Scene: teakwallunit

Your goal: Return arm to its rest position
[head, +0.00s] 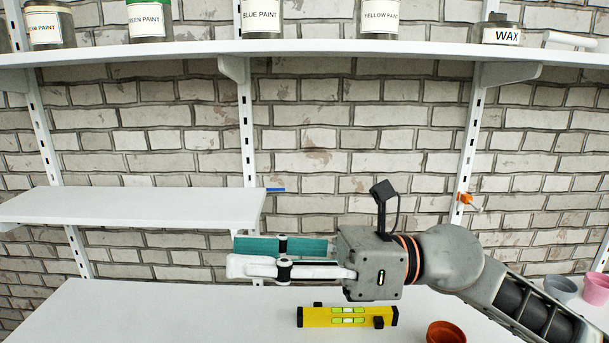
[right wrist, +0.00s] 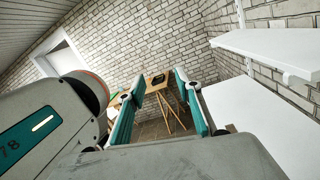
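My right gripper (head: 236,256) reaches in from the right in the head view, with its fingers pointing left. It is above the white work surface (head: 110,310), in front of the brick wall. In the right wrist view, its two teal-lined fingers (right wrist: 158,78) stand apart with nothing between them. The gripper is clear of the yellow spirit level (head: 346,317), which lies below it on the surface. My left gripper is not in view.
A white half-shelf (head: 130,205) is left of the gripper. A long upper shelf (head: 300,50) carries paint jars and a wax tin. Terracotta (head: 446,333), grey (head: 560,288) and pink (head: 596,288) pots are at lower right. A wooden table (right wrist: 158,84) stands farther off.

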